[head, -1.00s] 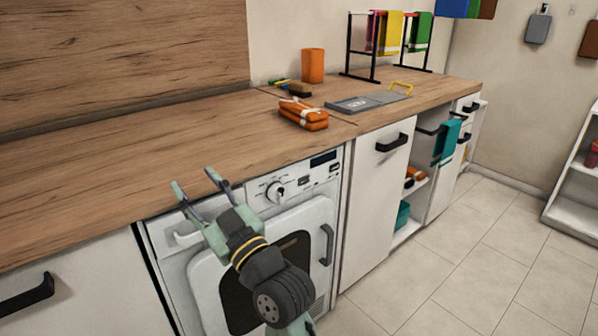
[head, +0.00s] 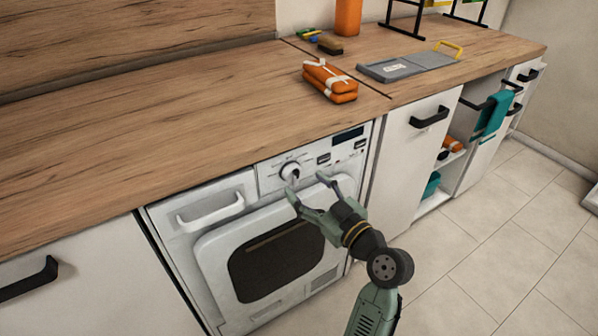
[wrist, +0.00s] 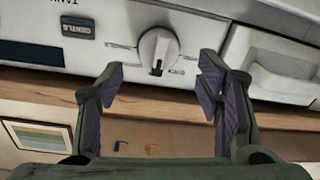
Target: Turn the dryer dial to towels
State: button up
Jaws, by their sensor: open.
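The dryer (head: 190,262) is white and stands under the wooden worktop. Its dial (head: 290,171) is a white round knob on the control panel, right of the drawer handle. In the wrist view the dial (wrist: 158,50) shows as a white knob with a raised grip bar and a dark mark, with small label lines on both sides, too small to read. My gripper (head: 307,187) is open and empty, just in front of and slightly below the dial. In the wrist view my gripper's fingers (wrist: 160,78) are spread, with the dial beyond and between them, apart from it.
A dark display (head: 348,135) and buttons sit right of the dial. The drawer handle (head: 210,210) juts out at left. Folded orange towels (head: 331,80) and a grey board (head: 408,66) lie on the worktop (head: 180,130). Floor (head: 480,240) is clear at right.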

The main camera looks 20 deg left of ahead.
aim_at(298, 178)
jog(key=shift+p+x, duration=0.6)
jog(key=shift+x, duration=1.65)
jog(key=shift+c, duration=0.2)
jog(key=c, duration=1.1)
